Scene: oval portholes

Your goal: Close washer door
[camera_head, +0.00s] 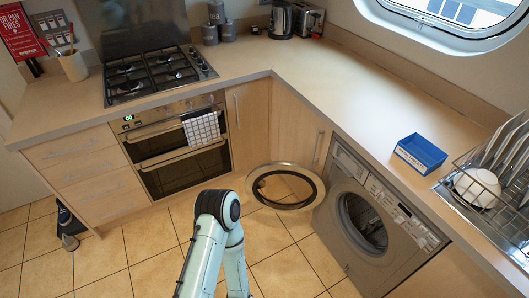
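The washer (375,225) is a grey front-loader under the counter at the right. Its round door (311,191) stands wide open, swung out to the left of the dark drum opening (362,222). The door is a pale ring with a dark inner rim, and the floor shows through its glass. One of my pale teal arms (207,245) rises from the bottom middle and bends at its top, left of and apart from the door in the picture. Neither of my grippers shows.
An oven (178,158) with a checked towel (202,130) and drawers line the left. A blue tray (420,154) and a wire dish rack (498,172) stand on the right counter. The tiled floor (105,262) is mostly clear; a dark object (68,222) stands far left.

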